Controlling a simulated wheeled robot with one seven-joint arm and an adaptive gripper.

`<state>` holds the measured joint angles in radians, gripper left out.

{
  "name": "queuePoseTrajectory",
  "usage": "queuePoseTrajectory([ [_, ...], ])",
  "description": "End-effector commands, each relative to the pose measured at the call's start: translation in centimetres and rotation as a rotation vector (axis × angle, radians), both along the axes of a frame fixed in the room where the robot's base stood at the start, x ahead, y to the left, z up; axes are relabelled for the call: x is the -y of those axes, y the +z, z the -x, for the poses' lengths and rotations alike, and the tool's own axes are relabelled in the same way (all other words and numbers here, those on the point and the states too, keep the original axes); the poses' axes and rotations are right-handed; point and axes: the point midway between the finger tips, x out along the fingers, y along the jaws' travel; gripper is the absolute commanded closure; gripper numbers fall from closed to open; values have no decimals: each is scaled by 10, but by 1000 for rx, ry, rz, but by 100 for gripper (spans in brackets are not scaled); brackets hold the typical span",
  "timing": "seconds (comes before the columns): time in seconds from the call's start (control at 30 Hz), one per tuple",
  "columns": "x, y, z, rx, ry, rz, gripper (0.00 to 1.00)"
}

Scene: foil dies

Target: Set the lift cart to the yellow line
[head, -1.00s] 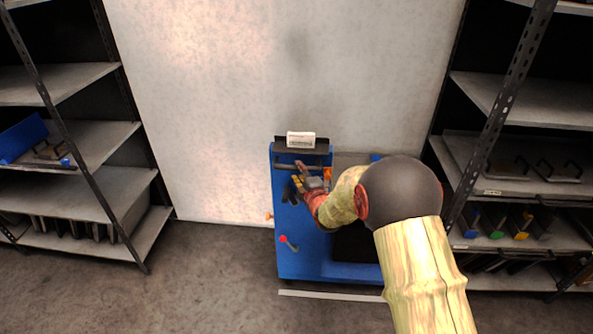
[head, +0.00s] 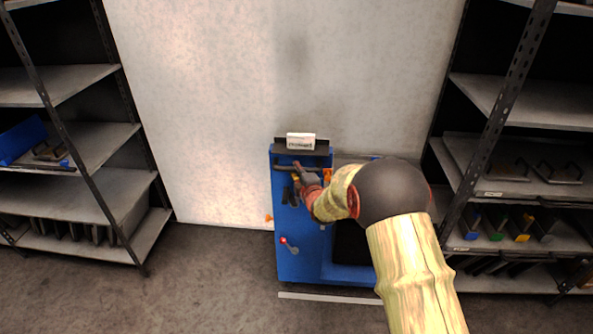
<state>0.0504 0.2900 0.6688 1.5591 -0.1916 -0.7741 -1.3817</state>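The blue lift cart (head: 302,265) stands against the pale wall in the head view. A dark handle bar (head: 283,168) runs across its upper part, below a white label (head: 300,141). A lever with a red knob (head: 283,241) sits low on its front left. My gripper (head: 296,174) is at the left part of the handle bar, its fingers close to or touching it. The fingers are too small to tell whether they are shut on the bar. My arm hides much of the cart's right side. I cannot make out a yellow line on the floor.
A white strip (head: 330,297) lies on the floor along the cart's near edge. Shelving racks stand at the left (head: 75,193) and right (head: 520,187), the right one close to the cart. The grey floor (head: 190,285) left of the cart is clear.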

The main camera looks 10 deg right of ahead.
Motion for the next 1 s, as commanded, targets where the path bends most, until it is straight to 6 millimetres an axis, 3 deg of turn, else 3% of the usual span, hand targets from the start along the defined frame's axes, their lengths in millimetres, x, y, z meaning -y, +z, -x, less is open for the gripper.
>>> queuePoseTrajectory([
  [0.23,0,-1,0,-1,0,0,100],
  [1.0,-2,-2,7,-3,0,-1,100],
])
